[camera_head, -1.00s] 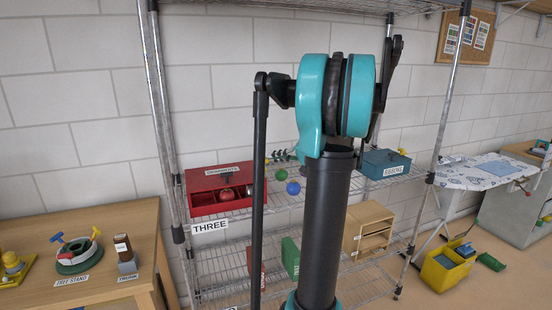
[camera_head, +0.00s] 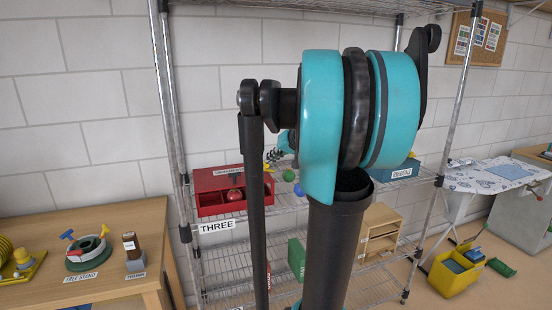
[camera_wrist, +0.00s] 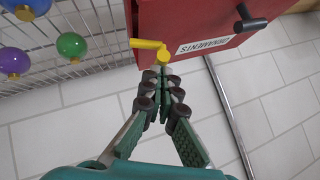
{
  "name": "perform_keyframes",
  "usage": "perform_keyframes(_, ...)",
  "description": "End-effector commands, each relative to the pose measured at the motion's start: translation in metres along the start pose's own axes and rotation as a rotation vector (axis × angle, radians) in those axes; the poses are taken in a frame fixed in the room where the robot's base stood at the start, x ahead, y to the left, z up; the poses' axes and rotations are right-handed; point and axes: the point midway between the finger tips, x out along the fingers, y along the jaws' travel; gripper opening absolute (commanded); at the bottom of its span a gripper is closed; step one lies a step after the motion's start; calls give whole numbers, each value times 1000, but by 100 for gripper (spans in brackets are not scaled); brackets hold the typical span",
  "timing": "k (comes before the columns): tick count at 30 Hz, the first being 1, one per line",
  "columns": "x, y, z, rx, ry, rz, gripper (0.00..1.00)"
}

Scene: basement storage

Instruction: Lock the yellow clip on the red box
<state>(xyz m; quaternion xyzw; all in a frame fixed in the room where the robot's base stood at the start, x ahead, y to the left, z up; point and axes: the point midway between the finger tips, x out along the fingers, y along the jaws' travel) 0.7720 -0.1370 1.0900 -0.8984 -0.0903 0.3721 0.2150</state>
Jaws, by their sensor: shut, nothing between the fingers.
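The red box (camera_head: 210,208) stands on the wire shelf with a dark handle and an "ORNAMENTS" label on it. It also shows at the top of the wrist view (camera_wrist: 180,18). The yellow clip (camera_wrist: 149,44) is at the box's edge, with one arm sticking out to the left and a rounded end near the fingertips. My gripper (camera_wrist: 163,80) is shut and empty, its tips just below the clip. I cannot tell whether they touch it. In the head view my arm hides part of the shelf around the box.
A blue box (camera_head: 397,172) stands right on the same shelf. A wooden table (camera_head: 120,215) is at the left. Shelf posts stand on both sides.

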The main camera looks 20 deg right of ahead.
Motion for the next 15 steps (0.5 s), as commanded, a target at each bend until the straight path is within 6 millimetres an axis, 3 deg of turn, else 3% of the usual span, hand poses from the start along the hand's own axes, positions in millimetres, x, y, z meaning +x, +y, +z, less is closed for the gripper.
perform_keyframes(6, 6, -10, 6, -116, -1, 111, 0)
perform_keyframes(15, 5, -8, 4, -109, 0, 111, 0)
